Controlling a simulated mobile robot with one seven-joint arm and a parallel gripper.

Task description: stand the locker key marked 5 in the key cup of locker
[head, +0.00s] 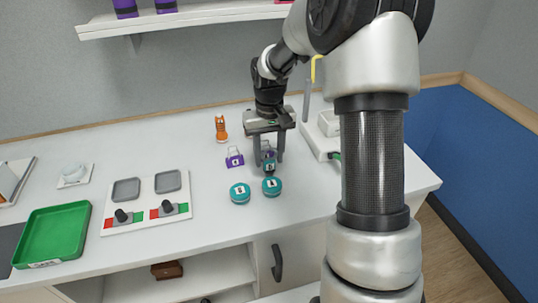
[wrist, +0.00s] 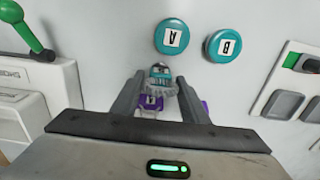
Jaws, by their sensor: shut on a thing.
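My gripper (head: 267,158) points down over the counter and is shut on a small teal-and-grey thing (wrist: 160,74) with a dark top, held between the fingertips. It also shows teal in the head view (head: 269,167). I take it as the locker key, but its mark is too small to read. A purple piece with a pale label (head: 234,161) stands left of the gripper. Another purple piece (wrist: 151,103) shows between the fingers in the wrist view, partly hidden behind them in the head view. Two round teal pieces, labelled A (wrist: 173,38) and B (wrist: 224,46), sit beside the gripper. I cannot make out which is the key cup.
A white panel (head: 147,201) with grey pads and dark knobs lies left, then a green tray (head: 52,236). A white device (head: 321,134) is close on the right. The counter's front middle is clear.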

